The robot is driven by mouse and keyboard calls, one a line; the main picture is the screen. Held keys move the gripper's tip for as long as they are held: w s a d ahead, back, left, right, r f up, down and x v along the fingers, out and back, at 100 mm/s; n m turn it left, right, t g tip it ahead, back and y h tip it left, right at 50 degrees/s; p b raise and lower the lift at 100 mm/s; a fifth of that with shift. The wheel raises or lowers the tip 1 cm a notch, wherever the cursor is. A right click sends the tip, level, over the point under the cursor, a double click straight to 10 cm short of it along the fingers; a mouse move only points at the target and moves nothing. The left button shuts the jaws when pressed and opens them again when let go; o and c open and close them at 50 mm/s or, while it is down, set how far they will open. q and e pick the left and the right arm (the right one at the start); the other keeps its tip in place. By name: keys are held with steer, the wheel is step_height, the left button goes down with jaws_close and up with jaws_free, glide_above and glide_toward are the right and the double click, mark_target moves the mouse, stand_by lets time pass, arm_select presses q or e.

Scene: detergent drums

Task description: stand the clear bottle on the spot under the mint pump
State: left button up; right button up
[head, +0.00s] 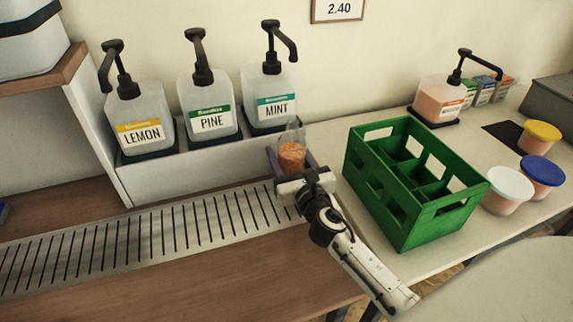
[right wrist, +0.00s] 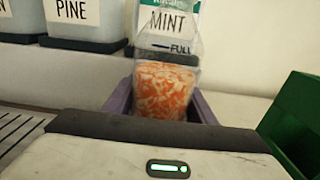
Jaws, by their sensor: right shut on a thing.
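The clear bottle (head: 291,152) has orange-and-white contents low in it and looks upright. In the right wrist view the bottle (right wrist: 165,88) shows a FULL line and stands in front of the MINT label. My right gripper (head: 290,163) is shut on the bottle, its purple fingers on both sides. It is right of and below the mint drum (head: 271,99) with its black pump (head: 272,45). I cannot tell whether the bottle's base touches anything; the gripper hides it. No marked spot under the mint pump is visible. My left gripper is not in view.
The pine drum (head: 208,103) and lemon drum (head: 140,117) stand left of mint on a white ledge. A slotted metal grille (head: 140,243) runs in front. A green crate (head: 410,185) stands close right of my arm. Lidded tubs (head: 509,190) stand farther right.

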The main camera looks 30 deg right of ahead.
steer(key=shift+f, duration=0.85)
steer(key=o, duration=1.4)
steer(key=shift+f+b, duration=0.2)
steer(key=shift+b, duration=0.15)
steer(key=v, duration=1.2)
steer(key=shift+b, duration=0.4)
steer(key=shift+r, duration=0.15)
